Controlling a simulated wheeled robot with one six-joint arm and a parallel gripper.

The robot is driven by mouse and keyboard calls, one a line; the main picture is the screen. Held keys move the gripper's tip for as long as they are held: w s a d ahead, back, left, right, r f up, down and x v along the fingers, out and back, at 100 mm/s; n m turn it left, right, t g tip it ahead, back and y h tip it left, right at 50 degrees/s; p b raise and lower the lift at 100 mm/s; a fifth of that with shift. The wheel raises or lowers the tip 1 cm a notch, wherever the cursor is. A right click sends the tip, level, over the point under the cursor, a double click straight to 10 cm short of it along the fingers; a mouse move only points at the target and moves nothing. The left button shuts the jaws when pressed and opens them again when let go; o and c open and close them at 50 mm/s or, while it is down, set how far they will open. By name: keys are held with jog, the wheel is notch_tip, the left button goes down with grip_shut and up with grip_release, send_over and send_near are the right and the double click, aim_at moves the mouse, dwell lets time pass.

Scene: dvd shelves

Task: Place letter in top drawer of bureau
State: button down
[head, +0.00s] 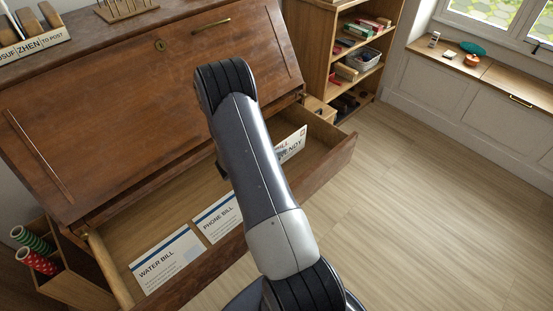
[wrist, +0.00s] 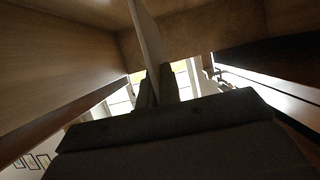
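The wooden bureau (head: 130,80) has a drawer (head: 322,168) pulled open below its closed slanted front. A white letter (head: 290,146) with partly hidden print ending "NDY" stands on edge at the drawer's right part, right of my arm. The arm hides the rest of it. In the wrist view, my gripper (wrist: 159,84) is shut on the thin letter (wrist: 148,36), with drawer walls around it. I cannot tell whether the letter touches the drawer bottom. The head view hides my gripper behind the arm.
A water bill (head: 163,262) and a phone bill (head: 217,216) lie flat in the drawer's left and middle. A letter rack (head: 32,42) sits on top of the bureau. A shelf unit (head: 312,50) stands behind right. The floor (head: 430,200) to the right is clear.

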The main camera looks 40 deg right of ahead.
jog(key=shift+f, duration=1.8)
jog(key=shift+f+b, duration=0.25)
jog(key=shift+b, duration=0.15)
jog(key=c, duration=1.6)
grip_release()
jog(key=shift+r, duration=0.1)
jog(key=shift+r, duration=0.2)
jog(key=p+v, duration=0.1)
jog(key=v, duration=1.1)
jog(key=shift+f, duration=0.1)
